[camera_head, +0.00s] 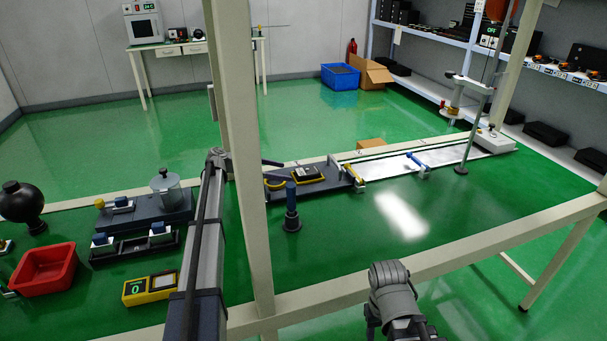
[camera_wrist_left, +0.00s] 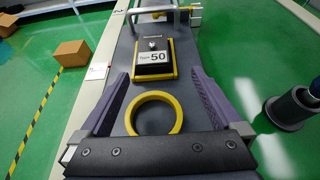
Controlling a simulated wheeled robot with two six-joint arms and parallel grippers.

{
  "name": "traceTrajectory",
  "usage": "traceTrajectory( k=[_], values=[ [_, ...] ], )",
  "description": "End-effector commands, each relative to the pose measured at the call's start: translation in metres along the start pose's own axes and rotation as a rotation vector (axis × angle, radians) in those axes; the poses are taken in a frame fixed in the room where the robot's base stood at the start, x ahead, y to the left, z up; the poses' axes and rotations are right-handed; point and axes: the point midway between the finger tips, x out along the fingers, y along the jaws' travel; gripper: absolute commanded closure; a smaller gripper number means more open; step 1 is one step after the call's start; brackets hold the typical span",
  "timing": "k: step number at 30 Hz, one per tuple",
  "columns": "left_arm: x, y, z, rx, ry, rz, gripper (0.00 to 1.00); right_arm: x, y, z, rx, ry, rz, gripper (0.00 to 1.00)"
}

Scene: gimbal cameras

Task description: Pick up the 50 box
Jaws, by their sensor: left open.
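The 50 box (camera_wrist_left: 154,58) is black with a yellow base and a white label reading "Type 50". It lies on a dark tray in the left wrist view, and it also shows in the head view (camera_head: 307,174). My left gripper (camera_wrist_left: 160,73) is open, with its purple fingers spread wide on either side of the near end of the box. The fingers look apart from the box, and nothing is held. A yellow ring (camera_wrist_left: 154,96) lies between the fingers, nearer the palm. In the head view the left gripper is partly hidden behind a frame post.
The cream frame post (camera_head: 245,170) crosses the view in front of my left arm. A red bin (camera_head: 45,268) and a yellow-edged display box (camera_head: 150,289) are at the left.

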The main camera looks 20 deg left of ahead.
Motion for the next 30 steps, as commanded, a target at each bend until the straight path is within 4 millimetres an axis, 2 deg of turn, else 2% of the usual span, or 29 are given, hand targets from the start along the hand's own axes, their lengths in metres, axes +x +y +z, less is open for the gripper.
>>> traceTrajectory(
  k=[8, 16, 23, 30],
  values=[
    [0.009, 0.001, 0.003, 0.002, -0.017, -0.012, 0.0, 0.004, 0.0, 0.0, 0.042, 0.0, 0.0, 0.5],
    [0.033, 0.002, 0.002, 0.001, -0.015, -0.011, 0.0, 0.014, -0.001, -0.001, 0.04, 0.0, 0.0, 0.5],
    [0.039, 0.003, 0.003, 0.002, -0.015, -0.011, 0.0, 0.016, -0.002, -0.001, 0.039, 0.0, 0.0, 0.5],
    [0.072, 0.007, 0.003, 0.003, -0.015, -0.012, 0.0, 0.029, -0.003, -0.002, 0.039, 0.0, 0.0, 0.5]
  ],
)
